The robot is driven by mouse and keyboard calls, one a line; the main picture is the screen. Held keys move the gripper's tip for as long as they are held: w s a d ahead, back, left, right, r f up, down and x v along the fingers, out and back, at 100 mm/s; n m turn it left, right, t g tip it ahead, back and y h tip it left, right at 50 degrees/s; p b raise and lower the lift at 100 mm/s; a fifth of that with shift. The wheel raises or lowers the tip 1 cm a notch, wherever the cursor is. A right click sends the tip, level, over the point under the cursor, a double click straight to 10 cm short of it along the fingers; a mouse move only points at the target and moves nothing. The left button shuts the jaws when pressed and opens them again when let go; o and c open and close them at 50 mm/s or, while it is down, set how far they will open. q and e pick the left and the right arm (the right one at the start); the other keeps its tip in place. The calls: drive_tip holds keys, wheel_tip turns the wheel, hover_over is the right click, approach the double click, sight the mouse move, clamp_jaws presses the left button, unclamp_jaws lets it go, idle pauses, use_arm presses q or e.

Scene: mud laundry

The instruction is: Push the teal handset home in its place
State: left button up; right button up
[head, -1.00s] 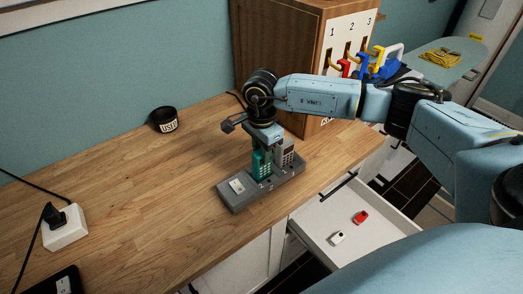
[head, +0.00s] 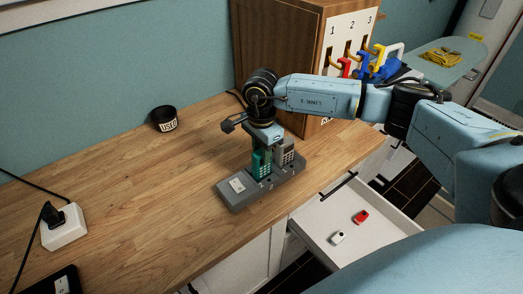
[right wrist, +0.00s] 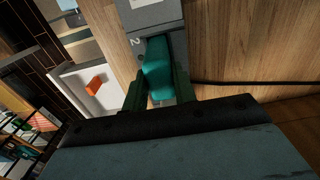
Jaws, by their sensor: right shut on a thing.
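The teal handset (head: 260,165) stands upright in the middle of the grey charging base (head: 238,203) on the wooden counter. My right gripper (head: 262,148) is above it, pointing down, shut on its upper part. In the right wrist view the teal handset (right wrist: 157,70) sits between the two fingers, its far end at the grey base (right wrist: 150,18) beside a "2" mark. I cannot tell from these views whether it is fully seated. A grey handset (head: 284,154) stands in the base just right of the teal one. My left gripper is not in view.
A wooden cabinet (head: 275,45) with numbered hooks stands behind. An open white drawer (head: 365,240) below the counter's front edge holds a red and a white item.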

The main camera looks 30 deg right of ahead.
drive_tip(key=shift+f+b, duration=0.45)
drive_tip(key=shift+b, duration=0.05)
idle(0.9)
drive_tip(key=o, duration=0.9)
drive_tip(key=c, duration=0.4)
drive_tip(key=shift+r+p, duration=2.4)
drive_tip(key=shift+r, duration=1.65)
